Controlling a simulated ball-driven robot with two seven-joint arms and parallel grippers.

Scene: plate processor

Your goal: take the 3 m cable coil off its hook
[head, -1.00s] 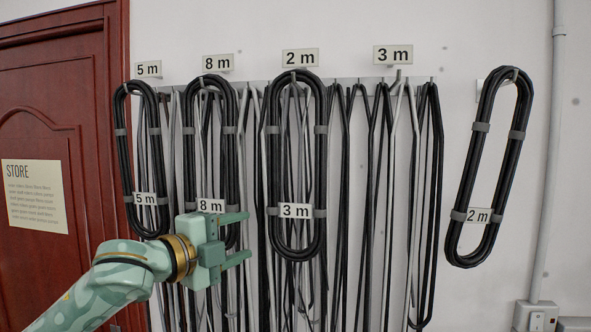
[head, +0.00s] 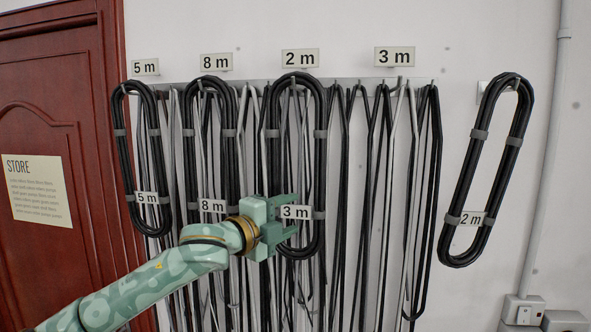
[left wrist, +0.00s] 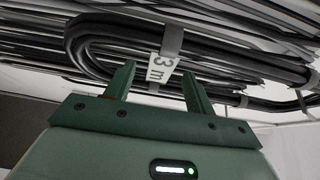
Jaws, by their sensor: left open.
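The coil tagged 3 m (head: 321,150) is a long black loop with grey bands, hanging upright on a hook under the 2 m wall sign (head: 300,58). Its white 3 m tag (head: 296,212) sits near its lower end. My left gripper (head: 292,217) is open and empty in front of the coil's lower left part, by the tag. In the left wrist view, the coil's rounded end (left wrist: 84,38) lies just beyond the open fingers (left wrist: 160,72), with the tag (left wrist: 162,68) between them. I cannot tell whether the fingers touch it. My right gripper is not in view.
Coils tagged 5 m (head: 121,150) and 8 m (head: 189,150) hang to the left. Loose cables (head: 385,180) hang close behind and right, under the 3 m sign (head: 394,56). A tilted 2 m coil (head: 464,170) hangs alone far right. A red door (head: 50,110) is left.

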